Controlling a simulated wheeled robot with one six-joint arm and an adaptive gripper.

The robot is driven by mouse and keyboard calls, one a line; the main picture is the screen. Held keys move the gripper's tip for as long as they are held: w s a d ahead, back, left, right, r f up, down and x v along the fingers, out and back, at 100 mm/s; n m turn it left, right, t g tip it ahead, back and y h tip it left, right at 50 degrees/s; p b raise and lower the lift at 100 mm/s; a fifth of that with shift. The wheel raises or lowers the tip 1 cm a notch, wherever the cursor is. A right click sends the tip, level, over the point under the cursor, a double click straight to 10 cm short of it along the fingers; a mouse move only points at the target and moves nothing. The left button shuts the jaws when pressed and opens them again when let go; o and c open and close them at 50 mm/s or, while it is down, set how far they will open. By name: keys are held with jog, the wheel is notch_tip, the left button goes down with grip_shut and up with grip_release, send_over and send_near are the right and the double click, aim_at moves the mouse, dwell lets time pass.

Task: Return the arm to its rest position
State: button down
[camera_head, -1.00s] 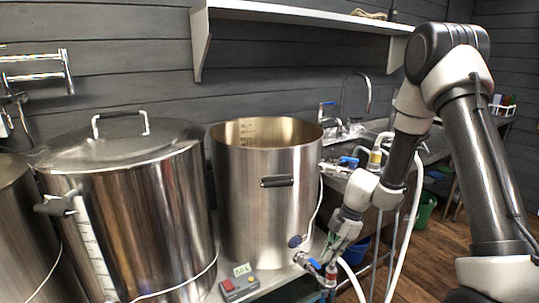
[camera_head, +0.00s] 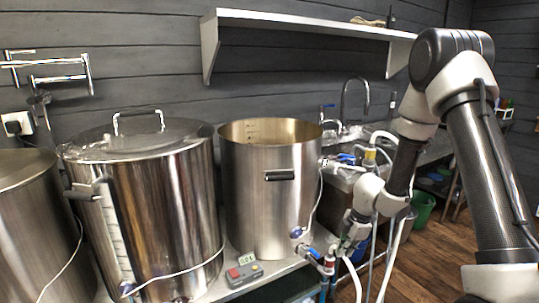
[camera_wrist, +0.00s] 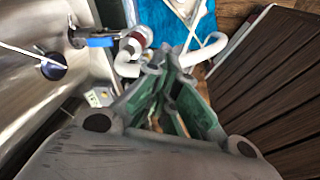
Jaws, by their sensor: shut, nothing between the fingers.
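My arm stands bent at the right of the head view, its forearm pointing down to the left. My gripper (camera_head: 345,246) is low in front of the sink end of the bench, just right of the open pot's valve (camera_head: 328,262). In the wrist view my gripper (camera_wrist: 165,68) shows green inner fingers, shut with nothing held. A valve with a blue handle (camera_wrist: 98,42) and a white hose (camera_wrist: 203,50) lie close beyond the fingertips. I cannot tell whether the fingers touch them.
An open steel pot (camera_head: 268,205) and a lidded steel pot (camera_head: 160,220) stand left of my gripper. A small red-buttoned control box (camera_head: 243,271) sits before them. White hoses (camera_head: 398,240) hang by the forearm. A shelf (camera_head: 310,30) is above; wooden floor (camera_head: 430,255) shows right.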

jog(key=w+d+r+m+t+h, duration=0.1)
jog(key=d+r+m+h, duration=0.2)
jog(key=d, duration=0.4)
jog(key=w+d+r+m+t+h, duration=0.1)
jog(key=w+d+r+m+h, duration=0.15)
jog(key=d+r, duration=0.35)
jog(key=s+d+r+m+g+h, duration=0.1)
jog(key=s+d+r+m+h, duration=0.1)
jog(key=s+d+r+m, duration=0.55)
jog(key=s+a+r+m+t+y, duration=0.1)
jog(key=s+a+r+m+y, duration=0.1)
jog(key=s+r, duration=0.6)
jog(key=s+a+r+m+t+y, duration=0.1)
jog(key=s+a+r+m+y, duration=0.2)
jog(key=s+a+r, duration=0.4)
jog(key=shift+s+r+m, duration=0.9)
jog(key=shift+s+r, duration=0.3)
jog(key=shift+s, duration=3.45)
